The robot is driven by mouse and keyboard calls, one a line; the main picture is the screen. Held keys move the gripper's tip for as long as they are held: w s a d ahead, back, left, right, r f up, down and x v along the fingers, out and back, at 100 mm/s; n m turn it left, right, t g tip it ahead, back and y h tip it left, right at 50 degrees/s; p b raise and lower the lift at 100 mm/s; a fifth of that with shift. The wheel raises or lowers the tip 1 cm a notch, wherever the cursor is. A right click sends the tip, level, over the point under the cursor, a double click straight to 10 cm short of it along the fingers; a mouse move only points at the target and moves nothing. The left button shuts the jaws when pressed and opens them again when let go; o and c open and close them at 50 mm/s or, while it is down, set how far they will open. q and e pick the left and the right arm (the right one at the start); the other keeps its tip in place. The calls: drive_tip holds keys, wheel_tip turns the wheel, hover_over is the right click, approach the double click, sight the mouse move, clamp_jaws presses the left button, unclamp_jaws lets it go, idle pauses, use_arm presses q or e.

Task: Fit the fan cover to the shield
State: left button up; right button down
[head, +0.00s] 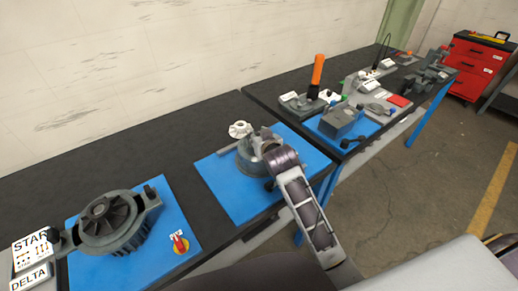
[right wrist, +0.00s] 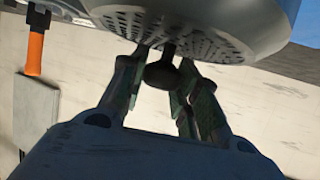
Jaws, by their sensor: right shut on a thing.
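The fan cover is a grey rounded shell with a perforated face and a dark knob. In the right wrist view the fan cover (right wrist: 215,38) fills the top, and my right gripper (right wrist: 163,72) is shut on its knob. In the head view the fan cover (head: 250,153) is over the middle blue board, partly hidden by my right gripper (head: 270,160); I cannot tell whether it touches the board. A grey round housing with a finned centre, apparently the shield (head: 108,221), sits on the left blue board. My left gripper is not in view.
A white toothed wheel (head: 240,129) is behind the fan cover. The far table holds an orange-handled tool (head: 317,72). Black tabletop between the boards is clear.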

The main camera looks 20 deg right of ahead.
drive_tip(key=shift+r, duration=0.15)
drive_tip(key=shift+r, duration=4.9)
